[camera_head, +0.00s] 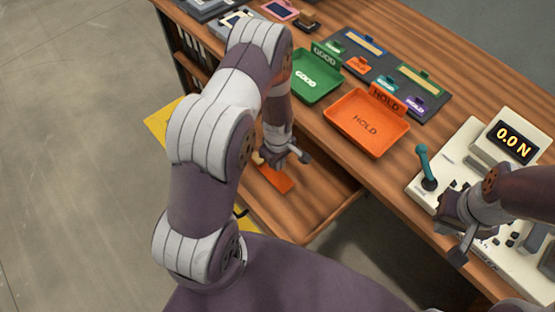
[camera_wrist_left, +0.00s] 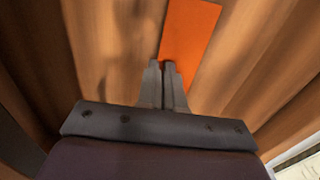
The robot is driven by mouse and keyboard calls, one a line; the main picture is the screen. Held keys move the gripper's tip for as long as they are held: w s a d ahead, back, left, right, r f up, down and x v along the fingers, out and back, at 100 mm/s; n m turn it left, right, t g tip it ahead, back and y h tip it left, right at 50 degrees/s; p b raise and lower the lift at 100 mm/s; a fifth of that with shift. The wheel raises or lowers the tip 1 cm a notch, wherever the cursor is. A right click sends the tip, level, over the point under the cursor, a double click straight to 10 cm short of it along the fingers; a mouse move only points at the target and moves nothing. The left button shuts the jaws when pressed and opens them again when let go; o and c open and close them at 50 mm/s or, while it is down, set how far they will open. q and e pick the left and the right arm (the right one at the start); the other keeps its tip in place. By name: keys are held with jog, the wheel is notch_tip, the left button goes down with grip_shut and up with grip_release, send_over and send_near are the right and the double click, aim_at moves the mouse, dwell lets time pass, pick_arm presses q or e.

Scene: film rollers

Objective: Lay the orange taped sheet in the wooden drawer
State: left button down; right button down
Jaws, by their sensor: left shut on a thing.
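The orange taped sheet (camera_head: 272,178) is a flat orange strip low over the open wooden drawer (camera_head: 318,202). In the left wrist view the sheet (camera_wrist_left: 190,38) extends from between my fingertips, above the brown wood of the drawer (camera_wrist_left: 105,50). I cannot tell whether the sheet touches the drawer bottom. My left gripper (camera_head: 290,157) is shut on the near end of the sheet; its fingertips (camera_wrist_left: 166,68) are close together in the wrist view. My right gripper (camera_head: 463,246) is at the white tester, and its fingers are too unclear to read.
On the bench top (camera_head: 430,70) stand a green GOOD tray (camera_head: 306,95) and an orange HOLD tray (camera_head: 350,136). A grey rack (camera_head: 435,104) with coloured tabs lies behind them. The white force tester (camera_head: 468,130), with a teal lever (camera_head: 426,165), is at the right.

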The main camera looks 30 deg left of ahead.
pick_arm(q)
jog(key=c, duration=0.7)
grip_release()
jog(key=shift+c, duration=0.2)
notch_tip(320, 180, up, 8)
jog(key=p, duration=0.7)
